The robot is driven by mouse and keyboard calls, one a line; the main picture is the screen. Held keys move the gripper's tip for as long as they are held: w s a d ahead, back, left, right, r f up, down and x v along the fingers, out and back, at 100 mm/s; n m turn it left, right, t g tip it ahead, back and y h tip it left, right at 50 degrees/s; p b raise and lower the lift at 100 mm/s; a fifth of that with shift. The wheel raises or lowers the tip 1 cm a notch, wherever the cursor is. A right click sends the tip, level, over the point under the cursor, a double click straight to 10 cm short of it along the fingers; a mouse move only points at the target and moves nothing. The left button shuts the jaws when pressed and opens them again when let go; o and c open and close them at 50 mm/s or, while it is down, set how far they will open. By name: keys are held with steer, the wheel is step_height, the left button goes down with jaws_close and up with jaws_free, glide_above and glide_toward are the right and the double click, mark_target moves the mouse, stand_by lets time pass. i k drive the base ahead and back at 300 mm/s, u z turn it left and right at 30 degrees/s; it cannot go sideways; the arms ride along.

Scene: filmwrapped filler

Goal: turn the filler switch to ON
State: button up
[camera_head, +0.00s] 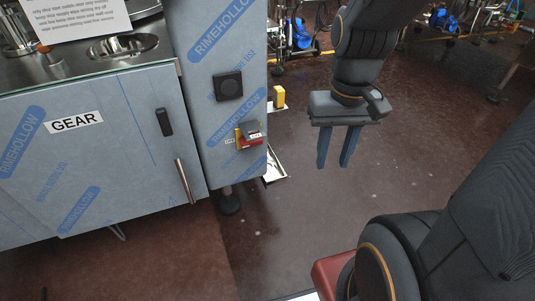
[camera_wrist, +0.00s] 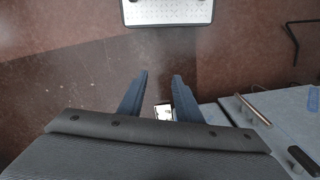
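The filler is a cabinet wrapped in blue printed film (camera_head: 95,150), on the left of the head view. A red and yellow switch with a dark grey knob (camera_head: 248,136) sits low on its narrow right panel. Small white labels lie beside and on it, too small to read surely. The knob's exact setting cannot be told. My gripper (camera_head: 333,163) points down, to the right of the switch and apart from it. Its two blue fingers are open and empty; the wrist view shows them spread too (camera_wrist: 159,77). The switch is not discernible in the wrist view.
A black square fitting (camera_head: 228,86) sits above the switch. A metal door handle (camera_head: 184,181) and a black latch (camera_head: 164,122) stand out on the GEAR door; a handle shows in the wrist view (camera_wrist: 252,110). A yellow object (camera_head: 279,96) stands behind the panel.

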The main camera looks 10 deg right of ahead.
mark_target(245, 144)
steer(key=u, duration=0.3)
steer(key=k, duration=0.7)
steer(key=u, duration=0.45)
